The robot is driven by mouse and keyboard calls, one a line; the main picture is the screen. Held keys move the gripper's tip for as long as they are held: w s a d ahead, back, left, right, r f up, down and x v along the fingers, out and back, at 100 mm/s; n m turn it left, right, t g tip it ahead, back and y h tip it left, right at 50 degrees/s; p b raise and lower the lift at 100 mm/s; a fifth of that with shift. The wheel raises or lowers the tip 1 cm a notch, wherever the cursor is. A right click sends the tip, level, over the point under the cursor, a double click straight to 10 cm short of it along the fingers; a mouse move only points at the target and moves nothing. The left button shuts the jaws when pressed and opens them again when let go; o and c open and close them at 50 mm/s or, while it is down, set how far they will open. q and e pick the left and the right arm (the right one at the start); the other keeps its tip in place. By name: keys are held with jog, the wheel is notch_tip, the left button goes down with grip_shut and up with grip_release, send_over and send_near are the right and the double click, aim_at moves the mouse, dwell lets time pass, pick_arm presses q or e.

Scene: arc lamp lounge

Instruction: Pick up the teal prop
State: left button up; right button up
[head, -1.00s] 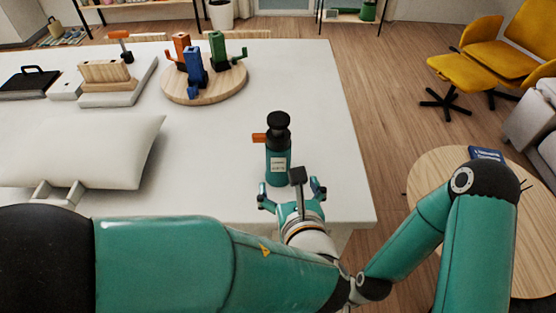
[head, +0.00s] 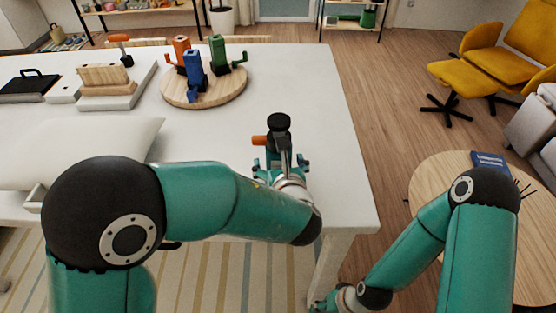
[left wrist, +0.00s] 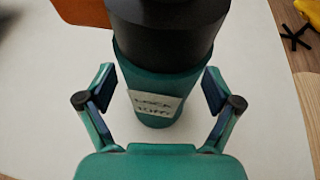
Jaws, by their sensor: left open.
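The teal prop (head: 279,122) stands upright on the white table (head: 315,110) near its right end. It has a black top, an orange side piece and a pale label with writing. My left gripper (head: 282,166) is at the near side of the prop and hides its lower part in the head view. In the left wrist view the prop (left wrist: 165,88) stands between the two spread fingers of the left gripper (left wrist: 158,92), with gaps on both sides. My right gripper (head: 335,301) is low at the bottom edge beside the table, partly cut off; its jaws are unclear.
A round wooden board (head: 230,90) with orange, blue and green props stands behind and left. A white cushion (head: 75,140) lies at the left. A round wooden table (head: 435,180) with a blue book (head: 490,161) is at the right. The table's right strip is clear.

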pick_arm(q)
jog(key=shift+c, duration=0.2)
jog(key=shift+w+r, duration=0.1)
grip_shut()
dwell(0.4)
notch_tip(320, 180, up, 20)
jog(key=p, duration=0.2)
send_over(279, 120)
dwell(0.5)
jog(key=shift+f+b, duration=8.35)
jog(key=shift+f, duration=1.4)
jog(key=shift+f, duration=0.35)
